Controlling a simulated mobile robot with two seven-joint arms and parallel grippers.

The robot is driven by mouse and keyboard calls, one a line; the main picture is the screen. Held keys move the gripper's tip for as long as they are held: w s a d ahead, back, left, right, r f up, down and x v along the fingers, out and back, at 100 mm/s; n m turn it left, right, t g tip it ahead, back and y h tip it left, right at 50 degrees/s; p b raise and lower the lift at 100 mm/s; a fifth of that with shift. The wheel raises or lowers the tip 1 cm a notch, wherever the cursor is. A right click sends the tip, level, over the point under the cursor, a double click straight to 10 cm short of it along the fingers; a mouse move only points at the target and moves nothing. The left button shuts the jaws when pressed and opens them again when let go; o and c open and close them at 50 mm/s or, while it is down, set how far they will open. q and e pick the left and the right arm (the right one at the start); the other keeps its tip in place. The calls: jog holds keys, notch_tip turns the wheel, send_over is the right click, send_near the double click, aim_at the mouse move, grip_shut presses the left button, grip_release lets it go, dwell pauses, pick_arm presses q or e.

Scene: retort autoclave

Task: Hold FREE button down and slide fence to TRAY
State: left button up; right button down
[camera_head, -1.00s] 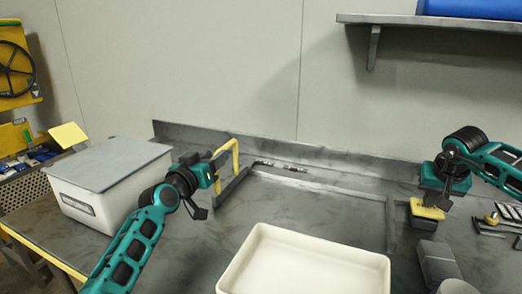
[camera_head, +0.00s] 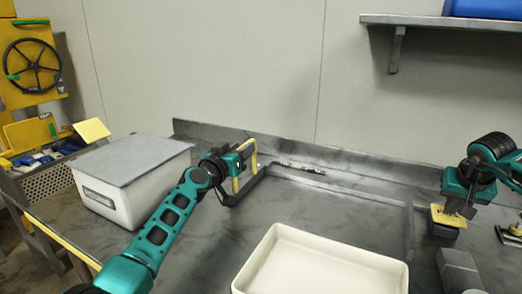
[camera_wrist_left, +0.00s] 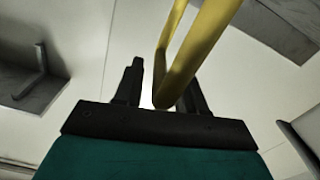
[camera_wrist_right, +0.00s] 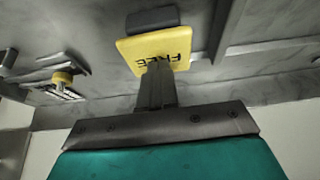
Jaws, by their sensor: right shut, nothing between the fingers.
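The yellow upright handle (camera_head: 253,160) stands on the dark fence (camera_head: 243,190) at the back middle of the bench. My left gripper (camera_head: 238,168) is at the handle. In the left wrist view its fingers (camera_wrist_left: 160,88) are apart, and the yellow bar (camera_wrist_left: 195,50) passes between them, closer to the right finger. The yellow FREE button plate (camera_wrist_right: 152,46) lies below my right gripper (camera_wrist_right: 155,75), which is shut and empty with its fingertips over the plate's near edge. Contact cannot be told. The plate also shows in the head view (camera_head: 446,217), partly behind the right gripper (camera_head: 462,207).
A white tray (camera_head: 250,276) sits at the front middle. A lidded white box (camera_head: 100,202) stands at left, beside my left arm. A grey block (camera_head: 458,270) is at front right. A low rail (camera_head: 409,232) runs right of the tray. A wall shelf (camera_head: 440,22) hangs at upper right.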

pick_arm(q)
grip_shut()
jog(key=shift+d, duration=0.1)
dwell(0.3)
jog(key=s+d, duration=0.4)
jog(key=d, duration=0.3)
jog(key=shift+s+d, duration=0.15)
jog(key=shift+d, duration=0.2)
jog(key=shift+o, duration=0.4)
grip_release()
jog(key=v, duration=1.2)
